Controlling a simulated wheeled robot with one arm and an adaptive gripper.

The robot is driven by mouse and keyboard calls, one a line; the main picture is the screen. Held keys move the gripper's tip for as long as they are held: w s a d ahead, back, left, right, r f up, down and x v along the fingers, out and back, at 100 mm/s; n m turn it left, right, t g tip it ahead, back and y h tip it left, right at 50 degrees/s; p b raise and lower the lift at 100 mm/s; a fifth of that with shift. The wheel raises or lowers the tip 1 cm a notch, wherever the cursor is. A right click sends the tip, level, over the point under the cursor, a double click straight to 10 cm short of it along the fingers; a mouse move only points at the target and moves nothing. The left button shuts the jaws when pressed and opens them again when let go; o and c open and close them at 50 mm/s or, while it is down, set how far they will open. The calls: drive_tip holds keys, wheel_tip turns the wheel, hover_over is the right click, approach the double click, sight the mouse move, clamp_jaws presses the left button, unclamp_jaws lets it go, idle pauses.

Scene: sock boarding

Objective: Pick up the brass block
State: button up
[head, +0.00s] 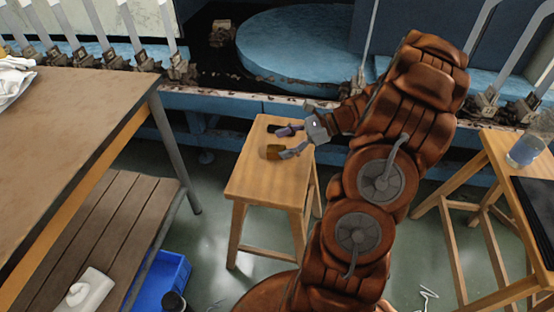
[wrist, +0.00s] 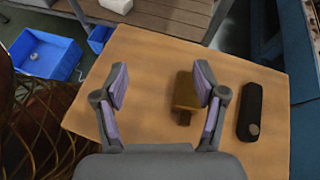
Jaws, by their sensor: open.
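The brass block (head: 272,152) lies on the top of a small wooden stool (head: 248,180). In the wrist view the block (wrist: 186,92) shows between the lines of my two fingers, close to the right one. My gripper (head: 284,142) is open and empty over the stool, with purple pads on its fingers. In the wrist view my gripper (wrist: 161,84) has a wide gap, and its right finger may slightly overlap the block's edge. I cannot tell the fingers' height above the stool top, or whether that finger touches the block.
A black oblong object (wrist: 251,111) lies on the stool beside the block. A brown table (head: 75,100) and a slatted bench (head: 110,215) stand at left, with a blue bin (head: 160,285) on the floor. Another wooden stool (head: 500,150) at right holds a glass (head: 525,150).

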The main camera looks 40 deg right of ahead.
sight(283, 148)
drive_tip(key=d+f+m, duration=0.1)
drive_tip(key=d+f+m+t, duration=0.1)
drive_tip(key=d, duration=0.1)
drive_tip(key=d+f+t+b, duration=0.1)
drive_tip(key=d+f, duration=0.1)
drive_tip(key=shift+s+d+m, duration=0.1)
drive_tip(key=shift+d+m, duration=0.05)
drive_tip(key=shift+m, duration=0.25)
drive_tip(key=shift+x, duration=1.1)
drive_tip(key=shift+w+d+f+b+x, duration=0.1)
drive_tip(key=shift+d+f+b+x, duration=0.1)
drive_tip(key=shift+x, duration=0.7)
drive_tip(key=shift+w+d+f+b+x, duration=0.1)
drive_tip(key=shift+b+x, duration=0.1)
drive_tip(key=shift+x, duration=0.65)
drive_tip(key=shift+w+d+f+b+x, duration=0.1)
drive_tip(key=shift+d+b+x, duration=0.1)
drive_tip(key=shift+x, duration=0.7)
clamp_jaws()
